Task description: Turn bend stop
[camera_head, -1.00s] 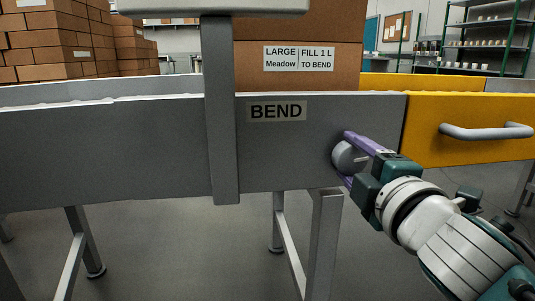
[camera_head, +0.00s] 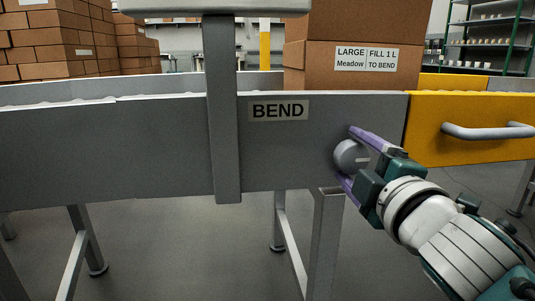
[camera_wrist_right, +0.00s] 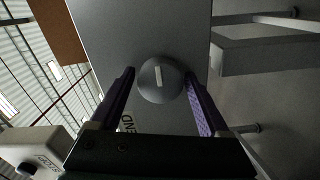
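A round grey knob (camera_head: 345,155) with a pale line mark is on the grey side panel, to the right of the BEND label (camera_head: 279,110). In the right wrist view the knob (camera_wrist_right: 160,80) lies between my fingers, its pale mark slightly tilted. My right gripper (camera_head: 347,152) is open, with one purple finger above and one below the knob; narrow gaps show beside it in the wrist view (camera_wrist_right: 159,76). My left gripper is not in view.
A yellow section (camera_head: 470,150) with a grey bar handle (camera_head: 486,131) adjoins the panel on the right. A grey upright post (camera_head: 223,120) stands in front of the panel on the left. Stacked cartons (camera_head: 45,45) stand at the back left.

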